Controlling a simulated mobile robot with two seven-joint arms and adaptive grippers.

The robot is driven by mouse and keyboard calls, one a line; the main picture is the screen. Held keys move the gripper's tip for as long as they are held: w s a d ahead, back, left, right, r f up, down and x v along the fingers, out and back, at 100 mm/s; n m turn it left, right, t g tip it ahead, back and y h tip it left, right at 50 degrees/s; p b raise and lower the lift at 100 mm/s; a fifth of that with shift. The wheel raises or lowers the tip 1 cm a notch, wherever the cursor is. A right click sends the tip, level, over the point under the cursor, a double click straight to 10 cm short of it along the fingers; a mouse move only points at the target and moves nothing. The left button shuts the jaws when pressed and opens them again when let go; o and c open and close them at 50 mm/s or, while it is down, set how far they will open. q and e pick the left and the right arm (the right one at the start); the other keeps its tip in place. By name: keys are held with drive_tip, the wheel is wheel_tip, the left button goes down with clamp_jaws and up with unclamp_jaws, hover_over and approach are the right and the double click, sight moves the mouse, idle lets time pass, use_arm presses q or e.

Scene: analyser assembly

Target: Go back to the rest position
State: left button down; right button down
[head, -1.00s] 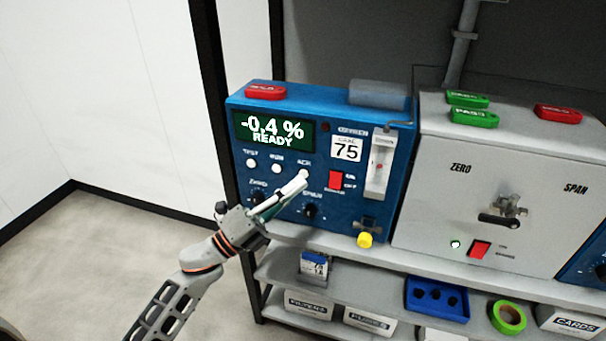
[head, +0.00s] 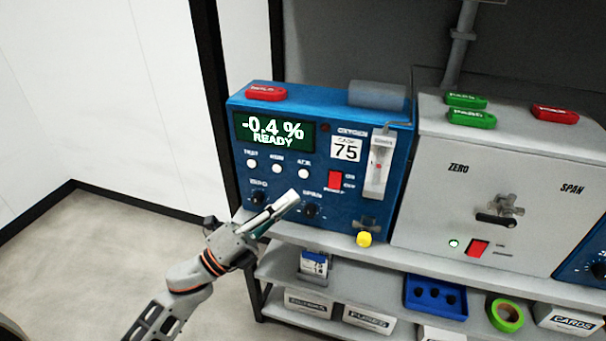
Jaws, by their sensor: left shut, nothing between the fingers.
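My left gripper (head: 292,197) is shut and empty. It is in front of the lower left part of the blue oxygen analyser (head: 340,205), below its row of white buttons (head: 277,168) and close to the left knob (head: 257,197). The tips look apart from the buttons; whether they touch the panel I cannot tell. The analyser display (head: 272,131) reads -0.4 % READY. My right gripper does not show.
A grey ZERO/SPAN unit (head: 455,205) stands to the right on the same bench. The shelf below holds a blue tray (head: 436,312), green tape (head: 507,315) and labelled boxes (head: 369,319). The floor (head: 90,250) at left is clear.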

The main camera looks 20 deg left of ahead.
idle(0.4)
use_arm(q)
drive_tip(key=s+a+f+n+y+p, duration=0.25)
drive_tip(key=f+n+y, duration=0.35)
drive_tip(key=f+n, duration=0.3)
drive_tip(key=s+a+f+n+y+p, duration=0.15)
drive_tip(key=s+f+n+y, duration=0.3)
drive_tip(key=f+n, duration=0.45)
drive_tip(key=s+d+f+n+g+y, duration=0.1)
drive_tip(key=s+f+n+g, duration=0.5)
drive_tip(key=s+f, duration=0.7)
drive_tip(key=shift+s+f+n+g+y, duration=0.15)
drive_tip(key=shift+s+n+g+y, duration=0.2)
drive_tip(key=shift+n+y, duration=0.45)
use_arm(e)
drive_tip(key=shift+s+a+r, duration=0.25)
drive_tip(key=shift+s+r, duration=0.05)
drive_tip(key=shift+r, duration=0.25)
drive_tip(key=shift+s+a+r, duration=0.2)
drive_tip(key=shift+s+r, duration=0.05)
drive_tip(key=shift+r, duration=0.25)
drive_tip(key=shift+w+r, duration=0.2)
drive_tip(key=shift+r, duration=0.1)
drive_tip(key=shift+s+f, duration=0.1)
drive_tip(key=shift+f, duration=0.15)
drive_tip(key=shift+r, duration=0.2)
